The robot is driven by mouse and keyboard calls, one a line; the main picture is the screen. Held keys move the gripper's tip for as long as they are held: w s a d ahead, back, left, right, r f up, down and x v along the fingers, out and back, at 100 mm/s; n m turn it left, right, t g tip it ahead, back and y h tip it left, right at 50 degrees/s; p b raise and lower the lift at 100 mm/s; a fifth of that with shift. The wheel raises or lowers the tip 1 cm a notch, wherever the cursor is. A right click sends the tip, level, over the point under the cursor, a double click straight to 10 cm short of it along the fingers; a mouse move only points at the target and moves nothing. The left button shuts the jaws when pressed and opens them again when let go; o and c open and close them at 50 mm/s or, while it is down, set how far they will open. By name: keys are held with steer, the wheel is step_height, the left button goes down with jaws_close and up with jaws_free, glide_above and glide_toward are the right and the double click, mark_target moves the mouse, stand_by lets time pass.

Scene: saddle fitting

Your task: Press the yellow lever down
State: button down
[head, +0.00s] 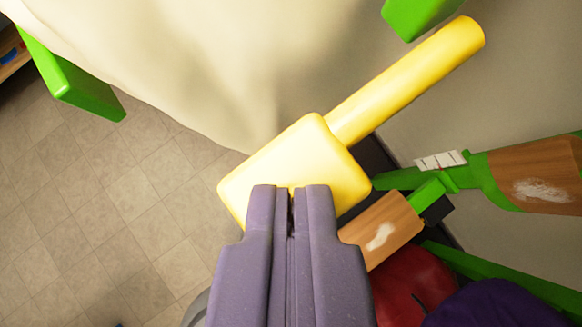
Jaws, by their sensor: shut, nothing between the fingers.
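The yellow lever (410,80) shows in the head view as a round bar rising to the upper right from a thick yellow block (295,158) with rounded edges. My purple gripper (291,192) comes up from the bottom of the view. Its two fingers are closed together, with only a thin dark line between them. The fingertips overlap the lower edge of the yellow block in the picture. I cannot tell whether they touch it. Nothing is held. The part of the block behind the fingers is hidden.
A cream, cloth-like surface (180,60) fills the upper left. Green bars (75,75) and brown wood-like pieces (535,175) stand at the sides. Red (405,285) and dark purple (500,305) rounded things lie at the lower right. Tiled floor (90,220) is open at the left.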

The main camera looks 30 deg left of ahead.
steer(key=s+d+r+b, duration=0.1)
steer(key=s+d+r, duration=0.3)
steer(key=s+r, duration=0.1)
steer(key=shift+s+d+r, duration=0.15)
steer(key=shift+s+d, duration=0.05)
steer(key=shift+s, duration=0.6)
stand_by(0.4)
steer(key=w+d+f+m+t+h+b, duration=0.1)
steer(key=w+d+f+m+t+b, duration=0.1)
steer(key=f+b, duration=1.2)
steer(key=w+d+f+m+t+h+b, duration=0.1)
steer(key=w+f+t+b, duration=0.3)
steer(key=f+b, duration=1)
steer(key=w+d+f+m+t+h+b, duration=0.2)
steer(key=w+f+b, duration=0.5)
steer(key=f+b, duration=0.6)
steer(key=d+m+t+b, duration=0.1)
steer(key=b, duration=0.3)
steer(key=shift+w+f+m+b, duration=0.15)
steer(key=shift+f+m+b, duration=0.15)
steer(key=shift+f+m, duration=0.1)
